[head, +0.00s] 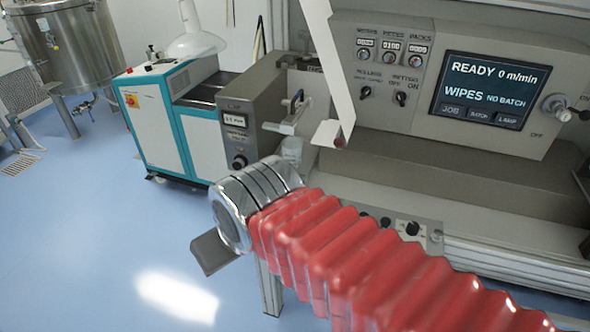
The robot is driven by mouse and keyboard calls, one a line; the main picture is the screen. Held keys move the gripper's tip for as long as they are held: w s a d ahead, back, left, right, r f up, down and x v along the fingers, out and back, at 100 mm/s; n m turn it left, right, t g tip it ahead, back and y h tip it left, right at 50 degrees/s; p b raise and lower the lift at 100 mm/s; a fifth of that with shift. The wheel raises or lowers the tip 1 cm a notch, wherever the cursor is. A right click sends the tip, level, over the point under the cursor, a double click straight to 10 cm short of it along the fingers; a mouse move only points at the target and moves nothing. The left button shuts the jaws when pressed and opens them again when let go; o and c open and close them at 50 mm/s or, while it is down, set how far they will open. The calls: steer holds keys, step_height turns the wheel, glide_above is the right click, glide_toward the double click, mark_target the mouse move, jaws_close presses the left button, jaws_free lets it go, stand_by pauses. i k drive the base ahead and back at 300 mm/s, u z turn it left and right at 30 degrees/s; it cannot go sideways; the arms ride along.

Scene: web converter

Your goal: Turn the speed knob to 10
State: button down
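Several knobs show, but I cannot read a speed label or scale on any. A black knob (239,162) sits on the front of the grey box at centre left, below a small lit display. Another black knob (412,229) sits on a low panel behind my arm, partly hidden by the red sleeve. Two small black switches (366,92) (401,98) are on the main panel. My arm reaches in from the lower right. Of my gripper, only a grey piece (213,253) shows below the silver wrist, apart from every knob; its fingertips cannot be made out.
The main panel's screen (490,90) reads READY 0 m/min, WIPES NO BATCH. A silver rotary handle (557,105) is right of it. A teal-white cabinet (165,125) stands left. Blue floor is clear at lower left.

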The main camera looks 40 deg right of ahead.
mark_target(412, 227)
steer(key=k, duration=0.5)
steer(key=z, duration=1.45)
steer(key=i, duration=0.5)
